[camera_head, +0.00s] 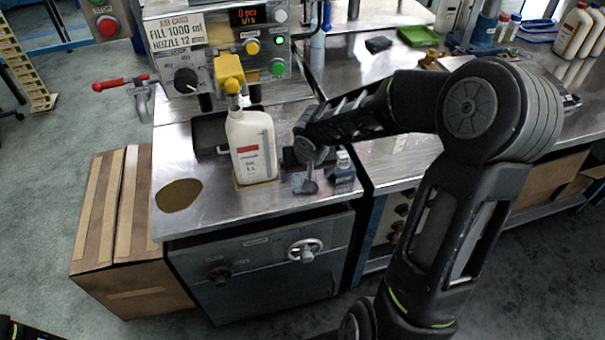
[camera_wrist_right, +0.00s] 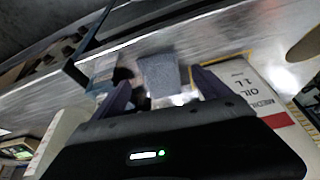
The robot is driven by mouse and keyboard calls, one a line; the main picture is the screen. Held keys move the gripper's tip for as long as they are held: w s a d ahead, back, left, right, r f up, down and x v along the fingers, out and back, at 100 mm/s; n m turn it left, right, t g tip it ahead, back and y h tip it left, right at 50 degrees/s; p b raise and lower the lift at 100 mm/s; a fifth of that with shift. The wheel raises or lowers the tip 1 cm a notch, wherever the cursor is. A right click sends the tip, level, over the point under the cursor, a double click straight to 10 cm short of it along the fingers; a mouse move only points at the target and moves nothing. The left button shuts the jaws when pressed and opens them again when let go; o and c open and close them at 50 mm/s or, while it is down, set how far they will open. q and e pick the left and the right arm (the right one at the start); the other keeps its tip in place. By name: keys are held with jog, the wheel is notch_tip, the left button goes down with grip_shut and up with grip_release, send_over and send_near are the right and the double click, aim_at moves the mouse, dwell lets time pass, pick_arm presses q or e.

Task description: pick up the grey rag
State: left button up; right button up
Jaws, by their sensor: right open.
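A grey, flat-faced piece with a cloth-like speckled surface, which looks like the grey rag (camera_wrist_right: 158,75), shows in the right wrist view. It lies ahead of my right gripper (camera_wrist_right: 163,88), between the two fingertips in the picture. The fingers are apart and I see no clear contact with it. In the head view my right gripper (camera_head: 304,150) is low over the steel bench, just right of the white oil bottle. My arm and gripper cover much of that spot, so the rag is hard to make out there.
The white oil bottle (camera_head: 252,148) stands close on the left, under the yellow nozzle (camera_head: 229,72). A small blue container (camera_head: 343,170) stands close on the right. A brown oil patch (camera_head: 179,195) lies at the bench's left. The bench front is mostly bare.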

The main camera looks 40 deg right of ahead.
aim_at(303, 174)
jog(key=x, duration=0.4)
jog(key=shift+w+d+f, duration=0.15)
jog(key=shift+w+f, duration=0.05)
jog(key=shift+f, duration=0.1)
jog(key=shift+c, duration=0.4)
jog(key=c, duration=1.4)
